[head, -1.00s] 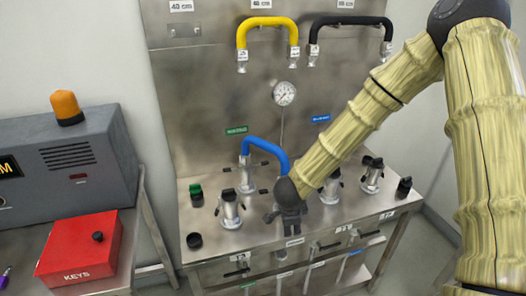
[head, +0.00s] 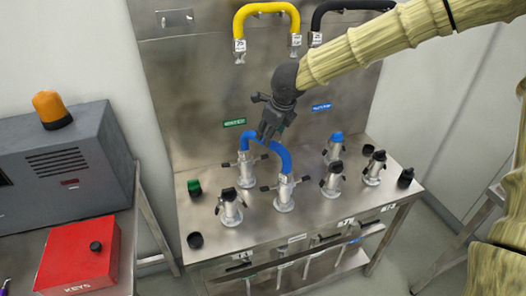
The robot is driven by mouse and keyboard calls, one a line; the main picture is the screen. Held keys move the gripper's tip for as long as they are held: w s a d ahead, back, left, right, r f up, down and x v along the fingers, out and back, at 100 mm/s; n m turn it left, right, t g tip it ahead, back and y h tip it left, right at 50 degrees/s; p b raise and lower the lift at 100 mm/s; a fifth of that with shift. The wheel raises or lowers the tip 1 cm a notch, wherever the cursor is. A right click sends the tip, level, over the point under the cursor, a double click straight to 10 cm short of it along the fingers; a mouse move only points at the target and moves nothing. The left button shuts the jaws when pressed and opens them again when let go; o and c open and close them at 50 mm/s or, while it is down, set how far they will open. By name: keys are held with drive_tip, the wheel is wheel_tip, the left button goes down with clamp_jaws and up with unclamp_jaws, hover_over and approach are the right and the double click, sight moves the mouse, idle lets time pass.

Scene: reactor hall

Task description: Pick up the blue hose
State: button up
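The blue hose (head: 283,154) is an arch whose two ends sit on metal couplings on the steel bench. Its left end is at the rear left coupling (head: 246,168), its right end at the coupling nearer the front (head: 284,195). My dark gripper (head: 266,137) points down at the top of the arch, and its fingertips overlap the hose in the head view. I cannot tell whether the fingers touch the hose, or whether they are open or shut.
A yellow hose (head: 265,8) and a black hose (head: 345,6) hang on the back panel. Other couplings stand close by, one with a blue top (head: 336,141). A red key box (head: 78,258) and grey cabinet (head: 70,165) are at left.

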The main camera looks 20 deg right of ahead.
drive_tip(key=x, duration=0.3)
drive_tip(key=shift+w+d+f, duration=0.1)
drive_tip(key=shift+w+f, duration=0.05)
drive_tip(key=shift+w, duration=0.25)
drive_tip(key=shift+s+f+p, duration=0.1)
drive_tip(key=shift+f+p, duration=0.1)
drive_tip(key=shift+p, duration=0.35)
drive_tip(key=p+x, duration=0.1)
drive_tip(key=x, duration=0.2)
drive_tip(key=shift+w+f, duration=0.1)
drive_tip(key=shift+w, duration=0.25)
drive_tip(key=shift+f, duration=0.4)
drive_tip(key=shift+w, duration=0.1)
clamp_jaws()
